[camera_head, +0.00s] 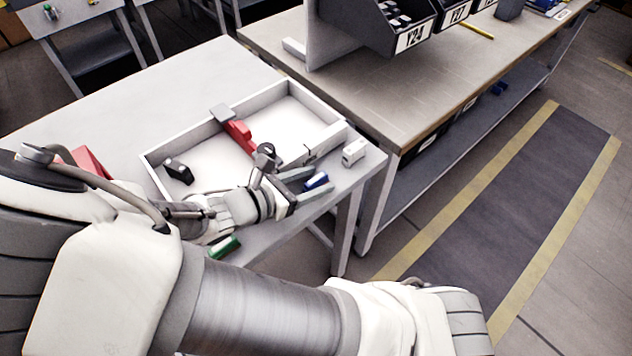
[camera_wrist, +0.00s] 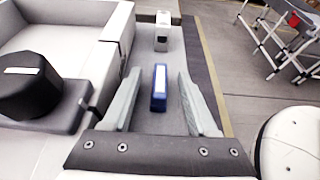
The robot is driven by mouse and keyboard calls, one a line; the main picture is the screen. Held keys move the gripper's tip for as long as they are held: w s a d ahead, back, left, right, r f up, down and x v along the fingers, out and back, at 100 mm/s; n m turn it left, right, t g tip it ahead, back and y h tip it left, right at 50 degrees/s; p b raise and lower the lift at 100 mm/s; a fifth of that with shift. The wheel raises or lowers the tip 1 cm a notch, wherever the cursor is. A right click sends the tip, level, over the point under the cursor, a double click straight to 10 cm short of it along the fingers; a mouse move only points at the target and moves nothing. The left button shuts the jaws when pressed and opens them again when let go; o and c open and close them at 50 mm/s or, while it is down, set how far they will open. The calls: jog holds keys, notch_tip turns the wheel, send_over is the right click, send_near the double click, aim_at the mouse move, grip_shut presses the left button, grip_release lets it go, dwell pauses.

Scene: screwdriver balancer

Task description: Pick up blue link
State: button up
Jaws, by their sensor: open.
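The blue link (camera_head: 316,181) is a small blue block with a pale top mark, lying on the white table's front strip beside the tray. My gripper (camera_head: 314,187) is open, with its two grey fingers on either side of the link. In the wrist view the blue link (camera_wrist: 159,88) stands out between the spread fingers of my gripper (camera_wrist: 158,98), with a visible gap on both sides. I cannot tell how far the fingertips are above the table.
A white tray (camera_head: 154,172) holds a red and grey clamp-like part (camera_head: 239,136) and a black block (camera_head: 178,172). A white block (camera_head: 354,152) stands beyond the link, near the table's corner. A green block (camera_head: 225,247) lies by the front edge. A workbench (camera_head: 420,100) adjoins at right.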

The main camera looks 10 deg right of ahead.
aim_at(313, 180)
grip_shut()
dwell(0.5)
notch_tip(313, 180, up, 5)
jog(key=shift+f+p, duration=0.2)
jog(key=shift+p, duration=0.85)
jog(key=s+d+r+p, duration=0.3)
jog(key=d+r+p, duration=0.3)
jog(key=d+p, duration=0.5)
jog(key=p, duration=0.4)
jog(key=shift+r, duration=0.35)
